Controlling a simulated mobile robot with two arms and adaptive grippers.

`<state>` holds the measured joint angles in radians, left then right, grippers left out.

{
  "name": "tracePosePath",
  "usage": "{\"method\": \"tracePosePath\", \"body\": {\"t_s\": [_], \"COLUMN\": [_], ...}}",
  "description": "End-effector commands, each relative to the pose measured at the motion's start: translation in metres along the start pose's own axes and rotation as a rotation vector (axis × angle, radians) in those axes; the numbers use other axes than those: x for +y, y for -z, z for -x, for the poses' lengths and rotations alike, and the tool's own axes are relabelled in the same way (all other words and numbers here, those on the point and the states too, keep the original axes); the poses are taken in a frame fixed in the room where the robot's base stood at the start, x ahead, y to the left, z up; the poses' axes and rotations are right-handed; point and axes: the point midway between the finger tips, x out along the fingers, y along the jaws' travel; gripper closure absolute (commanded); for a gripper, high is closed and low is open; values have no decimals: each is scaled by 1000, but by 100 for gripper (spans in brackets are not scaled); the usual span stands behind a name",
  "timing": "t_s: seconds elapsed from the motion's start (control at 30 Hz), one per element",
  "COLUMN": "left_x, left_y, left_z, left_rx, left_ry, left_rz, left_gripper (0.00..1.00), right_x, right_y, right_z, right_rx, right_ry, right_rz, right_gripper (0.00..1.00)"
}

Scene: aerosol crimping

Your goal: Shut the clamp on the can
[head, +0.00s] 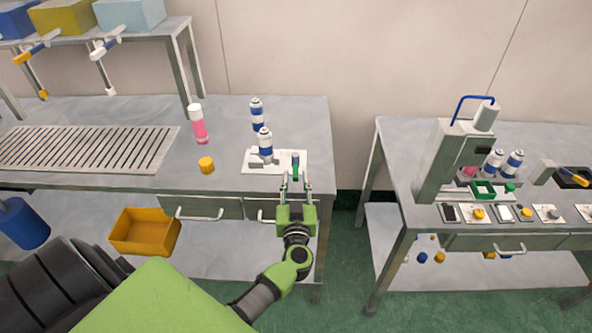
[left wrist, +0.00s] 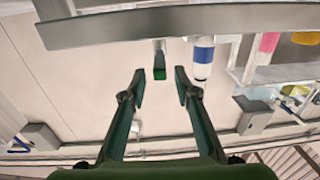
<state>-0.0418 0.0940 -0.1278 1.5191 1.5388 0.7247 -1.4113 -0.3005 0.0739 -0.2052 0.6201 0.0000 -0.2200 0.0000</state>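A white can with blue bands (head: 265,146) stands upright at the clamp on a white plate (head: 283,169) near the front right of the left table. It also shows, upside down, in the left wrist view (left wrist: 203,56). The clamp's green-gripped handle (head: 295,162) is at the right of the plate and shows in the left wrist view (left wrist: 159,68). My left gripper (head: 296,183) is open and empty, in front of the handle. Its fingers (left wrist: 160,82) are spread to either side of the handle's line. I cannot tell how the jaws meet the can. My right gripper is not in view.
Another can (head: 257,113) stands behind. A pink bottle (head: 199,127) and yellow cap (head: 206,165) are to the left, with a slotted grille (head: 90,147) beyond. A press (head: 455,160) stands on the right table, across a gap. An orange bin (head: 145,232) sits below the left table.

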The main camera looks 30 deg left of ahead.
Motion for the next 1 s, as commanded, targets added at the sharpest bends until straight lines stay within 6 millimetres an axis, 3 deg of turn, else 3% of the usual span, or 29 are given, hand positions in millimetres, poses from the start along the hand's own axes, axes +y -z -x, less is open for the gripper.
{"method": "tracePosePath", "body": {"t_s": [0.1, 0.23, 0.6, 0.63, 0.73, 1.0], "left_x": [0, 0, 0, 0, 0, -2], "left_y": [0, 0, 0, 0, 0, 3], "left_z": [-20, -33, -39, -39, -39, -39], "left_rx": [1, 2, 0, 0, 0, 0], "left_ry": [0, 0, 0, 0, 0, -16], "left_rz": [-1, -2, 0, 0, -1, -2], "left_gripper": [72, 72, 72, 74, 100, 100], "right_x": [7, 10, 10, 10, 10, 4], "right_y": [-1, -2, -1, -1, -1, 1], "right_z": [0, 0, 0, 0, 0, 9], "right_rx": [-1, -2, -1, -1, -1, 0], "right_ry": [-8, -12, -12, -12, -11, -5], "right_rz": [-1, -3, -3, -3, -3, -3], "right_gripper": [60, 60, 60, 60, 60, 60]}}
